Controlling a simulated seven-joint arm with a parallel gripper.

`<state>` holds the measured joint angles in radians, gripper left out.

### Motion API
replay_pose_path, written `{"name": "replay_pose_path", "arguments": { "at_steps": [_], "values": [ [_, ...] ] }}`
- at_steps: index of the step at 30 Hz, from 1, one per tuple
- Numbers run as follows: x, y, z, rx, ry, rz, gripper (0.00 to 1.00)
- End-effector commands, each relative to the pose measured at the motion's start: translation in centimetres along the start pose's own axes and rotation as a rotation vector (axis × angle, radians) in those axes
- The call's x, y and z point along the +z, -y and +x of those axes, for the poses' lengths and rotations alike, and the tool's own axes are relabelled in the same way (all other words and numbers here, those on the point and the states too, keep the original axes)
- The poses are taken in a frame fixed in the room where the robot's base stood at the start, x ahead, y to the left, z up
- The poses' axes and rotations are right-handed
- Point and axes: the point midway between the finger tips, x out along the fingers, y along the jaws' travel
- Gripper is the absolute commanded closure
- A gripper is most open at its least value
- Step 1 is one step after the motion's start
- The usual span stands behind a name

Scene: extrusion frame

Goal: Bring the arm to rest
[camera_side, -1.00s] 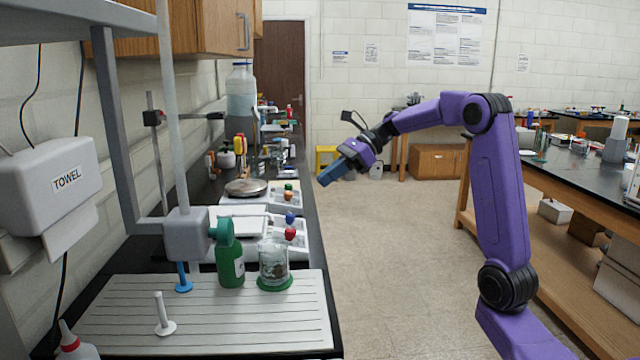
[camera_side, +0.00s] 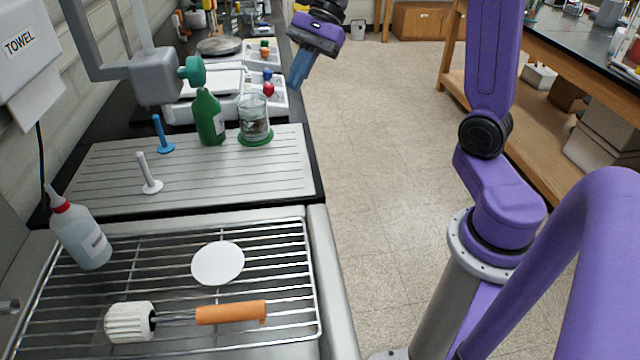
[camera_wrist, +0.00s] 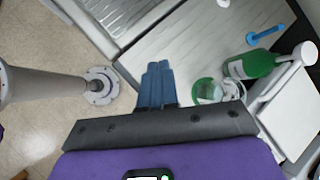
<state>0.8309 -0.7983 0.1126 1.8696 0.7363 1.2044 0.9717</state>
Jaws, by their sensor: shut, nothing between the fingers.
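My gripper (camera_side: 300,68) is purple with blue fingers. In the side view it hangs in the air near the top, to the right of the bench edge and over the floor side. Its fingers are together and hold nothing. In the wrist view the blue fingers (camera_wrist: 155,84) show side by side, with the ribbed white mat and the bench edge beyond them. Nothing touches the gripper.
A green bottle (camera_side: 209,117) and a glass beaker (camera_side: 254,118) stand on the ribbed mat (camera_side: 100,185). A wire rack (camera_side: 180,270) holds an orange-handled brush (camera_side: 230,312) and a white disc (camera_side: 218,263). The floor (camera_side: 385,170) beside the bench is clear.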

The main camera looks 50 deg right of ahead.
Motion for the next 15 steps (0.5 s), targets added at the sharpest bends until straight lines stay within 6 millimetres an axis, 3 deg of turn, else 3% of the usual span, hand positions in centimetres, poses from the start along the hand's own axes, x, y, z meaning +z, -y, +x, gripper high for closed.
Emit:
{"name": "replay_pose_path", "arguments": {
  "at_steps": [1, 6, 15],
  "values": [
    [1.4, -1.6, 1.3, 0.056, -0.019, -0.114, 1.00],
    [4.2, -7.0, 4.6, 0.230, -0.072, -0.502, 1.00],
    [6.4, -16.6, 7.6, 0.514, -0.096, -1.242, 1.00]
  ]
}}
